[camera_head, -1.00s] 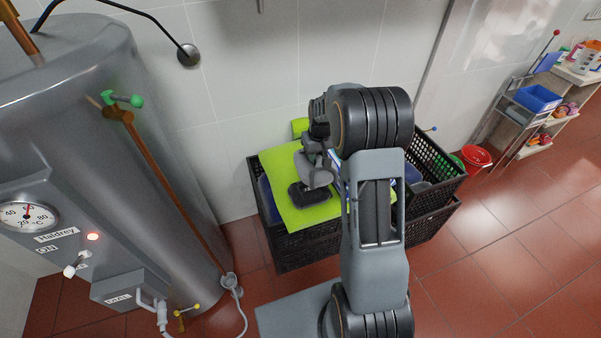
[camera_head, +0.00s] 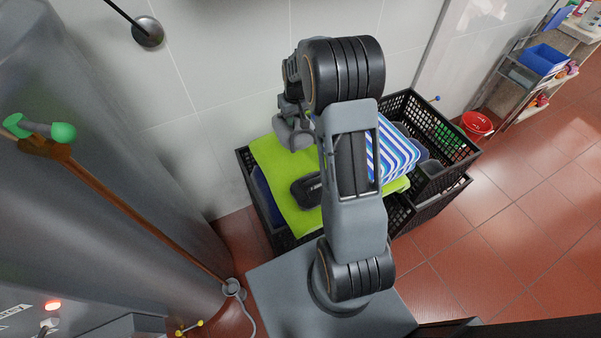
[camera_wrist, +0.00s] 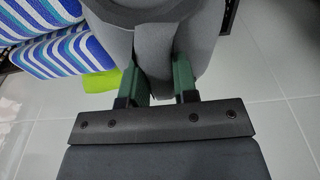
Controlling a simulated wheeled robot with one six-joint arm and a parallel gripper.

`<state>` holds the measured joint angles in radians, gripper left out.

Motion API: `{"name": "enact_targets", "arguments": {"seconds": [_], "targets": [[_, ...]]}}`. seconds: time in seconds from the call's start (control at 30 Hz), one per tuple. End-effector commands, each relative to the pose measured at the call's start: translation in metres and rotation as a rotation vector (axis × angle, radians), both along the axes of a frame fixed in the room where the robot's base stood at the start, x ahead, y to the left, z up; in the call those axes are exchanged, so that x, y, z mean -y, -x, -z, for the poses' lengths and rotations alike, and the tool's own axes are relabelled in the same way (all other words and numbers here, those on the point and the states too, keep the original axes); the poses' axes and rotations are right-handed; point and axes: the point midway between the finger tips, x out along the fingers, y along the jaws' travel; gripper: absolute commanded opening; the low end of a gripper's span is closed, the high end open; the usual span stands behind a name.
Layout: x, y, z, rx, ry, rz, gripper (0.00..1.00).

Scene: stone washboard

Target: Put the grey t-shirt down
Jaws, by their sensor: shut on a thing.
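The grey t-shirt (camera_wrist: 200,15) shows in the wrist view as smooth grey folds at the top middle. My gripper (camera_wrist: 158,86) has its two green fingers closed on the lower part of these folds. The t-shirt hangs close to the light tiled wall. In the head view my arm hides most of the gripper; a grey shape (camera_head: 293,133) shows at the arm's end, above the back of the bright green cloth (camera_head: 270,160). I cannot tell there where gripper ends and cloth begins.
Black crates (camera_head: 452,150) stand against the wall. A blue-and-white striped cloth (camera_head: 397,152) lies on them, right of my arm. A dark object (camera_head: 307,190) is over the green cloth. A grey tank (camera_head: 90,190) is at left, a red bucket (camera_head: 477,124) at right. Floor at right is clear.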

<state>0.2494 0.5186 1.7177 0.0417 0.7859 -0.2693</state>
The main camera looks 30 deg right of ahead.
Motion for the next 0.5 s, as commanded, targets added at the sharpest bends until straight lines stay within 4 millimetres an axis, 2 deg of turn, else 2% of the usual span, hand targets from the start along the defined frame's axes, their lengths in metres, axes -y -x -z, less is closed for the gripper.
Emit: {"name": "enact_targets", "arguments": {"seconds": [0.03,0.5], "targets": [[0.0,0.0,0.012,0.001,0.0,0.001,0.0],[-0.002,0.0,0.063,-0.002,-0.001,-0.003,0.0]]}}
